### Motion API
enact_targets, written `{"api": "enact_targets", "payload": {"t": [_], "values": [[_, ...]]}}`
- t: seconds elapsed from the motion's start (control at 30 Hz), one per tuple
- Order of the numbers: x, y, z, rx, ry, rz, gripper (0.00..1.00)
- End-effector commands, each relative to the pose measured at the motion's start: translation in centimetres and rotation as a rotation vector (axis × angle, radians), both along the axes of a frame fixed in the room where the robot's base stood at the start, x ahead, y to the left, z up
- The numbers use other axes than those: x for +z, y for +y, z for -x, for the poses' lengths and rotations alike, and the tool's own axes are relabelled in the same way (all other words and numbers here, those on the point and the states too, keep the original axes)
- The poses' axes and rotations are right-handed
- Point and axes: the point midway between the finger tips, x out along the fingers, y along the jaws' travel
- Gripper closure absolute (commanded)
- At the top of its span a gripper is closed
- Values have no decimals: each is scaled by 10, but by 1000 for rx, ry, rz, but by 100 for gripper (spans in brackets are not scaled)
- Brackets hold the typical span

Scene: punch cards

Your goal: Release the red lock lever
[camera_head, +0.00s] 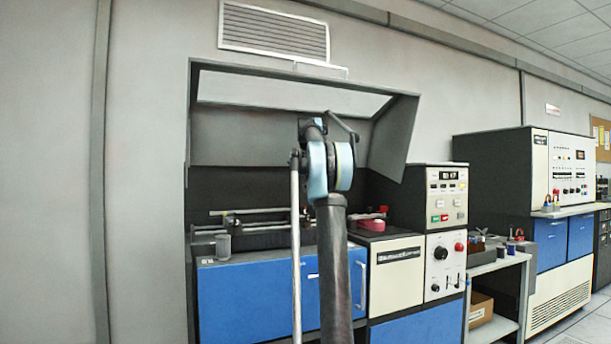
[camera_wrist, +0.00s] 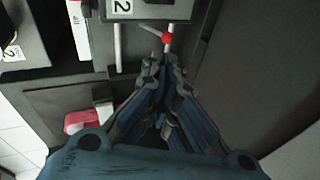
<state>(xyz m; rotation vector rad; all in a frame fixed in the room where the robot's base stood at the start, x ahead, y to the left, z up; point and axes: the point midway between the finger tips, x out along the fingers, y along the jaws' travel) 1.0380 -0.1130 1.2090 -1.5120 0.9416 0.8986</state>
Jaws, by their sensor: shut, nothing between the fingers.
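A small red ball knob (camera_wrist: 167,39), likely the end of the red lock lever, shows at the top middle of the wrist view, on thin pale rods below a grey box marked "2" (camera_wrist: 148,9). My gripper (camera_wrist: 165,66) is shut and empty, its fingertips just short of the knob in the picture. I cannot tell whether they touch it. In the head view my arm stands in front of the open grey hood (camera_head: 400,135) and hides my gripper; I cannot make out the lever there.
The blue-fronted machine (camera_head: 245,295) stands under the hood. A pink-red object (camera_head: 372,223) lies on the cream cabinet (camera_head: 396,275). A control panel (camera_head: 446,200) stands to the right, beside a small side table (camera_head: 498,265). Floor shows at the far right.

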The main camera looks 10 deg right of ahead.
Motion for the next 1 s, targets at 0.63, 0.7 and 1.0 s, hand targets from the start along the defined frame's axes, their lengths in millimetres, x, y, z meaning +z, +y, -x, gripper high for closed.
{"api": "enact_targets", "payload": {"t": [0.63,0.7,1.0], "values": [[79,11,16,0,0,0,100],[80,12,17,0,0,0,100],[81,12,17,0,0,0,100]]}}
